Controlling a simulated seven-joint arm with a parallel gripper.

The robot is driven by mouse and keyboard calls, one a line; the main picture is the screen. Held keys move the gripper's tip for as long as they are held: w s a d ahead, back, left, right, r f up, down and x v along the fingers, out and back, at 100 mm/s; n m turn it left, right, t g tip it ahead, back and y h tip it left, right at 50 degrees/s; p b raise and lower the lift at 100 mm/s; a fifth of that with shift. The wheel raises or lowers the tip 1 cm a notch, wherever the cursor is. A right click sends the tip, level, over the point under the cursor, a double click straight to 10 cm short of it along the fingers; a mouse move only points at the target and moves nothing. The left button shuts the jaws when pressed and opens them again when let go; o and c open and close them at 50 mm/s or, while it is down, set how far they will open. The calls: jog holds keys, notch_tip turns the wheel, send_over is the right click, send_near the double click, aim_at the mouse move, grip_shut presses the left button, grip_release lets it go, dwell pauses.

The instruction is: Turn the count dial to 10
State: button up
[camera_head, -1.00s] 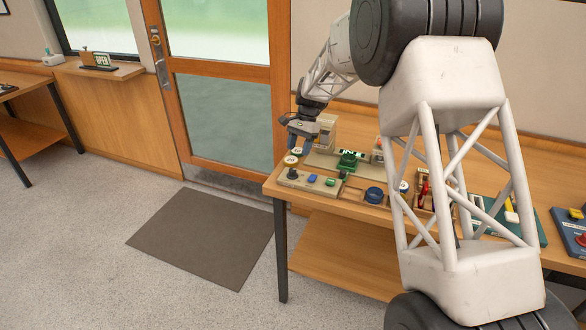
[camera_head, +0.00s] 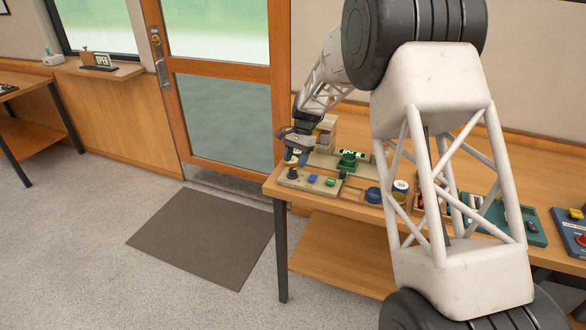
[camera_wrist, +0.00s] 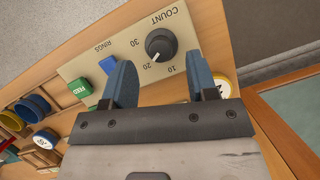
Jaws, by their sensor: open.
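The count dial (camera_wrist: 161,44) is a round black knob on a beige panel (camera_wrist: 110,50) marked COUNT, with 10, 20 and 30 around it. Its white pointer faces the 20. In the head view the dial (camera_head: 292,172) stands at the panel's left end, near the table corner. My gripper (camera_wrist: 158,60) is open, its two blue fingers apart. The dial shows beyond and between the fingertips in the wrist view, with no visible contact. In the head view my gripper (camera_head: 294,158) is just above the dial.
A blue button (camera_wrist: 108,65) and a green FEED button (camera_wrist: 78,87) sit on the same panel. A white-topped, yellow-rimmed round item (camera_wrist: 222,87) is near the right finger. The table edge is close by.

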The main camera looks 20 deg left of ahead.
aim_at(292, 169)
jog(key=shift+x, duration=1.7)
jog(key=c, duration=0.9)
jog(key=shift+n, duration=0.3)
jog(key=n+h, duration=0.2)
jog(key=n, duration=0.3)
jog(key=shift+a+n, duration=0.15)
jog(key=shift+n, duration=0.25)
jog(key=n+t+h, duration=0.1)
jog(key=n+h, duration=0.1)
jog(key=n, duration=0.3)
jog(key=shift+n, duration=0.3)
